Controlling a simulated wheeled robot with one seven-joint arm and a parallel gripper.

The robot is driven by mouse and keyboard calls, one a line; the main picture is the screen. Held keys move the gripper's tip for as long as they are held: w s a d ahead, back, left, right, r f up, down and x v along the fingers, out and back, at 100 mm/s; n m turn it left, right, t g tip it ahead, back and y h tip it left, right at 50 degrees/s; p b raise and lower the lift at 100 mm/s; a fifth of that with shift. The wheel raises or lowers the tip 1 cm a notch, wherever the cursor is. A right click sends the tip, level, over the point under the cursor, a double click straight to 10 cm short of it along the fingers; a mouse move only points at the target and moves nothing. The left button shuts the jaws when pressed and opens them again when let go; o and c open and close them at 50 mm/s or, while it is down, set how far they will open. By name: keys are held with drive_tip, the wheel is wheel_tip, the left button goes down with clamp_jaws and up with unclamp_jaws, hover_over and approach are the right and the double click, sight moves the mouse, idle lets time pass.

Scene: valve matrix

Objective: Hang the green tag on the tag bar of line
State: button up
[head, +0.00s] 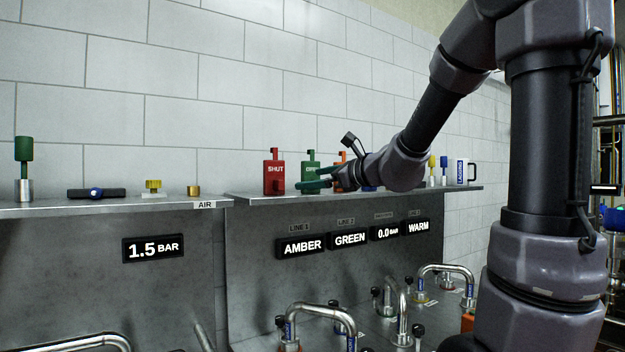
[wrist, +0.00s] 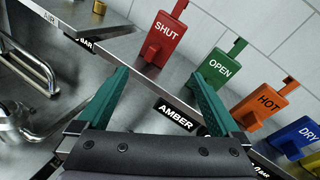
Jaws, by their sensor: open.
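The green tag (head: 310,160), marked OPEN, stands on the right-hand shelf between the red and orange tags. It also shows in the wrist view (wrist: 220,68), with a hook at its top. My gripper (head: 306,180) has green fingers and is at the shelf, in front of the lower part of the green tag in the head view. In the wrist view my gripper (wrist: 158,76) is open and empty. The green tag is beyond the right finger, not between the fingers. I cannot make out a tag bar clearly.
The red SHUT tag (wrist: 164,38) is on the left, the orange HOT tag (wrist: 265,102) and blue DRY tag (wrist: 300,138) on the right. Displays read AMBER (head: 302,246) and GREEN (head: 349,239). Bent pipes (head: 320,310) and black knobs stand below.

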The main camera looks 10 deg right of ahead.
sight(308, 179)
drive_tip(key=w+d+m+t+h, duration=0.1)
drive_tip(key=w+m, duration=0.1)
drive_tip(key=w, duration=0.2)
drive_tip(key=w+d+m+t+h, duration=0.1)
drive_tip(key=w+m, duration=0.2)
drive_tip(key=w, duration=0.1)
drive_tip(key=w+d+f+m+t+h, duration=0.1)
drive_tip(key=w+m, duration=0.1)
drive_tip(key=w, duration=0.2)
drive_tip(key=shift+w+d+m+t+h, duration=0.25)
drive_tip(key=shift+m+t+h, duration=0.05)
drive_tip(key=shift+m, duration=0.1)
drive_tip(key=shift+x, duration=2.95)
drive_tip(key=shift+r, duration=0.1)
drive_tip(key=c, duration=1.5)
